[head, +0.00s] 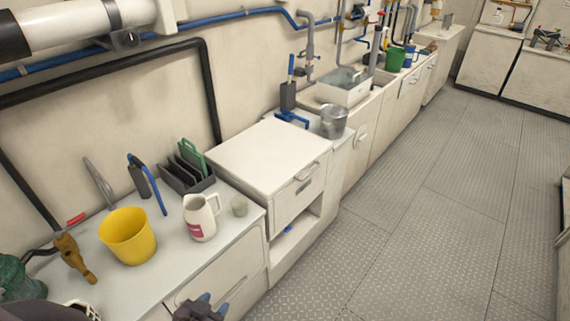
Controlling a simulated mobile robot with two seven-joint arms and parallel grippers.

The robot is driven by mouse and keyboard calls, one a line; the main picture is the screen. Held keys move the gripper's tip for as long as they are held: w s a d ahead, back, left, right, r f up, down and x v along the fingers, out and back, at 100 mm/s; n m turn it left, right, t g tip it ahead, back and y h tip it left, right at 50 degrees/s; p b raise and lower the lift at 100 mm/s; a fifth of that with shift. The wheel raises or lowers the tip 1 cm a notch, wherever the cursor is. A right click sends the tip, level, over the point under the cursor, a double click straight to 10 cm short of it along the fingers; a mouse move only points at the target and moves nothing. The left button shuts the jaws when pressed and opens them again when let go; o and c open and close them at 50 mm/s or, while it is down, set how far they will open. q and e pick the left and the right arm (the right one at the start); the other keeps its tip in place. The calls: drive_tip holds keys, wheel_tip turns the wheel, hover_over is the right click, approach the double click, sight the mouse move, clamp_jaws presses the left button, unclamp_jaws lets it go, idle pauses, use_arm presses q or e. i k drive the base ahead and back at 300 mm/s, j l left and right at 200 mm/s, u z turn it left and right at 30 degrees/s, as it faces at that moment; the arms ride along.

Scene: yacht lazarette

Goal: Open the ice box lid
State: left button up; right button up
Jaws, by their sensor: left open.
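The white box (265,155) set among the counters in the middle of the head view appears to be the ice box. Its flat top lies level and looks closed. A handle (306,173) shows on its upper front face, with a small dark label below. My left gripper (207,299) is at the bottom edge of the view, in front of the near counter. It is open, looks empty, and is well short of the box. My right gripper is not in view.
A metal pot (333,121) stands beyond the box. The grey floor (400,230) to the right is clear.

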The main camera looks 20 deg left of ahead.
sight(266, 157)
drive_tip(key=i+l+u, duration=0.25)
drive_tip(key=u, duration=0.2)
drive_tip(key=i+l+u, duration=0.25)
drive_tip(key=u, duration=0.2)
drive_tip(key=i+l+u, duration=0.25)
drive_tip(key=l+u, duration=0.25)
drive_tip(key=l, duration=0.2)
drive_tip(key=l+u, duration=0.25)
drive_tip(key=l, duration=0.15)
